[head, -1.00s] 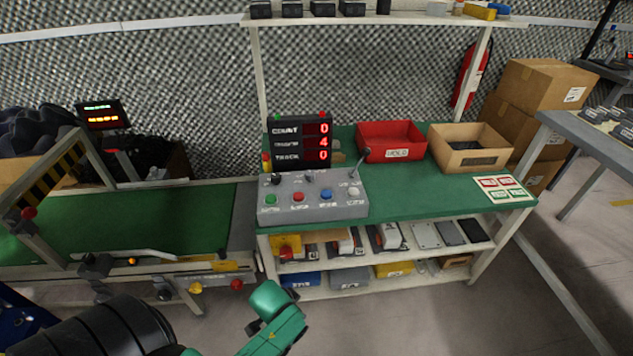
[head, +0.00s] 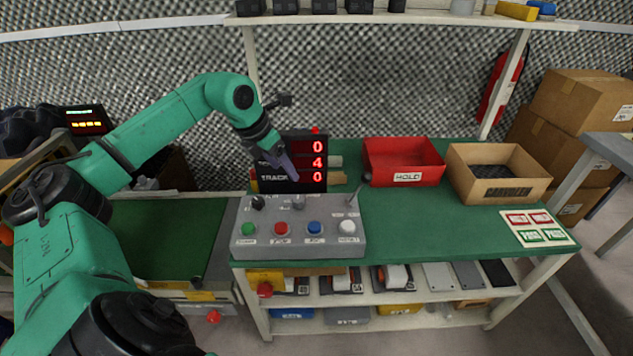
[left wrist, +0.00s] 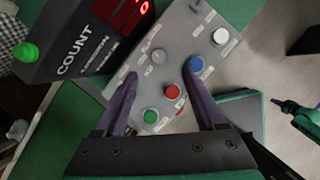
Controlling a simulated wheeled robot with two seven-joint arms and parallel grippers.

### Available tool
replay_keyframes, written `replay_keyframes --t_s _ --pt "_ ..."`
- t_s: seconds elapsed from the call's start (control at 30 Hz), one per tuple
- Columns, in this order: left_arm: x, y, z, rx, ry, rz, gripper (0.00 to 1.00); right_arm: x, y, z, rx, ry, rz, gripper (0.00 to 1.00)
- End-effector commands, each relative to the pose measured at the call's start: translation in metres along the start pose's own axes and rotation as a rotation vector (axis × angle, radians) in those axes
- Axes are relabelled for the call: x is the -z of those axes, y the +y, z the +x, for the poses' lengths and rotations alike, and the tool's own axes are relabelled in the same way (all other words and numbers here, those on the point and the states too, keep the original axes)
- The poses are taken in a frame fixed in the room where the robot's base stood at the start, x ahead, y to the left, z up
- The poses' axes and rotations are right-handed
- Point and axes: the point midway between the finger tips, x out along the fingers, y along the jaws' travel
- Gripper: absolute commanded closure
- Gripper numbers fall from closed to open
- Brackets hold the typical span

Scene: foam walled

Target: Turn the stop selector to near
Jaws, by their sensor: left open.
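The grey control box (head: 300,235) stands on the green bench. Along its top are a black knob (head: 258,202), a grey selector knob (head: 298,202) and an upright lever (head: 352,202). I cannot read which label names the stop selector. My left gripper (head: 292,178) is open and empty, pointing down over the back of the box, in front of the display. In the left wrist view its purple fingers (left wrist: 162,75) are spread over the box. The grey knob (left wrist: 160,57) shows between and just beyond the tips, apparently untouched. The black knob is not clear there. My right gripper is not in view.
The count display (head: 305,160) stands close behind the box. Green, red, blue and white buttons line its front. A red bin (head: 404,178) and a cardboard bin (head: 530,190) are further right. A conveyor (head: 160,240) lies left.

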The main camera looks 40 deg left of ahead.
Motion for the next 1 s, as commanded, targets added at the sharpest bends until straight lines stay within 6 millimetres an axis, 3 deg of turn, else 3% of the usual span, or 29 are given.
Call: replay_keyframes --t_s 0.13,0.3,0.4,0.5,0.63,0.8,1.0 --pt "0.005 0.007 0.008 -0.019 0.025 -0.004 0.28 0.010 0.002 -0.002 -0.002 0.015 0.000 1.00" --pt "0.005 0.005 0.047 -0.012 0.023 -0.005 0.28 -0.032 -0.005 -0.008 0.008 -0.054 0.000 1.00" --pt "0.005 0.005 0.075 -0.011 0.021 -0.005 0.28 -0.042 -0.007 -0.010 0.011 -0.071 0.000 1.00" --pt "0.006 0.005 0.102 -0.011 0.021 -0.005 0.28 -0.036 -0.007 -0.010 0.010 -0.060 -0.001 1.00" --pt "0.007 0.006 0.129 -0.013 0.020 -0.005 0.28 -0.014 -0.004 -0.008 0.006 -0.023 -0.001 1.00" --pt "0.008 0.007 0.143 -0.016 0.022 -0.002 0.28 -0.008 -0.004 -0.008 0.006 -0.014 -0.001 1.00" --pt "0.008 0.007 0.143 -0.017 0.022 -0.001 0.28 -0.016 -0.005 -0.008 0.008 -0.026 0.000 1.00"
